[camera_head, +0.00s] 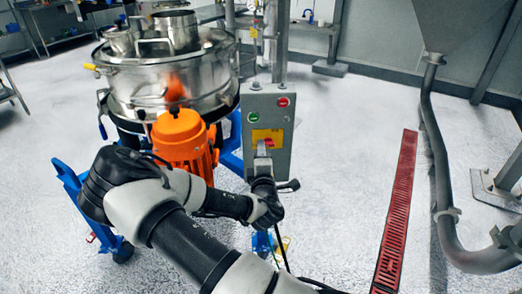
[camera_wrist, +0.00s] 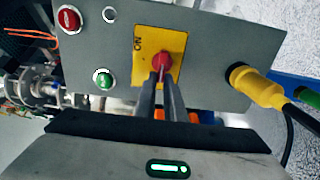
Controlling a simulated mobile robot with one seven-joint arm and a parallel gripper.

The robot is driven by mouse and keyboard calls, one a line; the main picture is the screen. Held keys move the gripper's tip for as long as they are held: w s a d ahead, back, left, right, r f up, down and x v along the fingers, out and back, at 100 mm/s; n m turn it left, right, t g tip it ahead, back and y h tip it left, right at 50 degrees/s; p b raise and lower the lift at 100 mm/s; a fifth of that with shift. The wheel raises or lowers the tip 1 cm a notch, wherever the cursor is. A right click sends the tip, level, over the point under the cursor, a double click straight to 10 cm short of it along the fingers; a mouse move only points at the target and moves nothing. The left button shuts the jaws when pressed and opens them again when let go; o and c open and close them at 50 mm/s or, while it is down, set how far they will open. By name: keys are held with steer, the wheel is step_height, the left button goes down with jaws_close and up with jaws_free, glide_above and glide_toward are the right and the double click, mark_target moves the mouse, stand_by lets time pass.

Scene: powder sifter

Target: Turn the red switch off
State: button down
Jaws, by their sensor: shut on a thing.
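The red switch (camera_wrist: 162,62) is a red knob on a yellow plate (camera_wrist: 145,42) on the grey control box, seen in the wrist view with "ON" printed on the plate. In the head view the yellow plate (camera_head: 262,135) shows on the box front, and the switch is mostly hidden by my gripper. My gripper (camera_wrist: 161,82) has its two fingers close together at the red knob, shut on it. In the head view my gripper (camera_head: 264,158) reaches the lower part of the box from below. How far the knob is turned is hard to tell.
The grey box (camera_head: 283,132) also carries a red button (camera_head: 283,102) and a green button (camera_head: 254,117). A yellow plug (camera_wrist: 255,86) with a black cable sits beside the switch. The steel sifter (camera_head: 165,80) with its orange motor (camera_head: 183,140) stands left. Floor on the right is open around a red grate (camera_head: 398,205).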

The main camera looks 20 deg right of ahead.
stand_by(0.4)
steer(key=c, duration=1.8)
jaws_free()
steer(key=shift+c, duration=0.2)
steer(key=shift+s, duration=0.1)
steer(key=p+v, duration=0.6)
steer(key=v, duration=1.1)
steer(key=shift+s+p, duration=0.15)
steer(key=shift+p, duration=0.2)
steer(key=shift+a, duration=0.1)
